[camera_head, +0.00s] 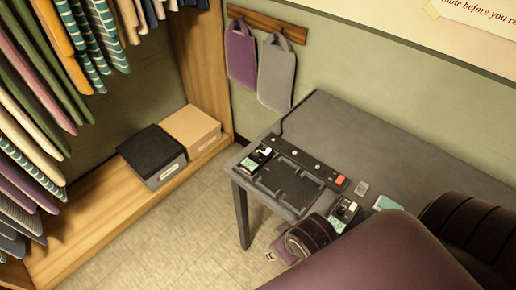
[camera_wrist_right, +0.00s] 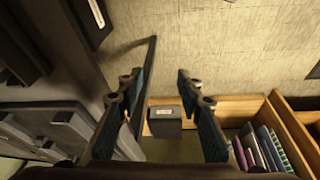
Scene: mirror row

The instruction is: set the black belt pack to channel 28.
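Two small dark packs with pale and teal faces are on the grey table (camera_head: 420,150). One pack (camera_head: 256,160) lies at the left end of a dark tray (camera_head: 290,184); the other pack (camera_head: 345,212) is at the table's front edge, by my right arm. Both are too small to read a channel, and I cannot tell which is the black belt pack. My right gripper (camera_wrist_right: 157,86) is open and empty in the right wrist view, its fingers pointing over the floor beside the table. In the head view my right wrist hides part of it. My left gripper is not in view.
A dark strip with a red block (camera_head: 340,180) runs behind the tray. A small grey piece (camera_head: 362,188) and a teal card (camera_head: 388,203) lie to its right. A black box (camera_head: 152,156) and a tan box (camera_head: 189,130) stand on a wooden shelf under hanging clothes. Floor between is clear.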

